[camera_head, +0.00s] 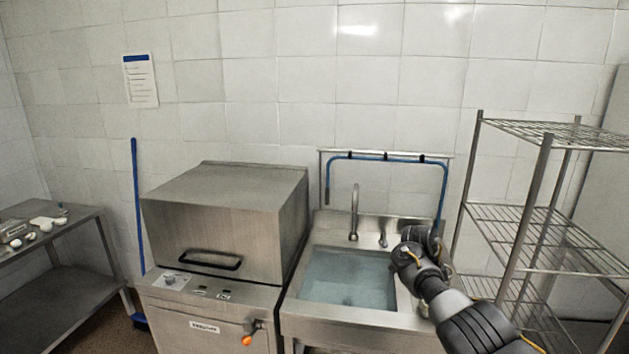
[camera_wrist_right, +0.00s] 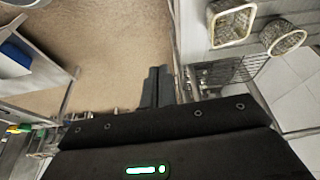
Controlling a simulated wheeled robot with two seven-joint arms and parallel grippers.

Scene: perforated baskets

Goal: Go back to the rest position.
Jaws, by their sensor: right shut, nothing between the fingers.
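My right arm reaches in from the lower right of the head view, its wrist in front of the right rim of the steel sink (camera_head: 300,312). Its fingertips cannot be made out there. In the right wrist view my right gripper (camera_wrist_right: 158,82) has its two dark fingers together with nothing between them. Brown floor lies behind them. My left gripper is in neither view.
A box-shaped steel machine (camera_head: 225,220) with a black handle stands left of the sink. A wire shelf rack (camera_head: 540,240) stands close on the right. Two baskets (camera_wrist_right: 232,25) (camera_wrist_right: 284,37) show in the wrist view. A steel table (camera_head: 60,250) is far left.

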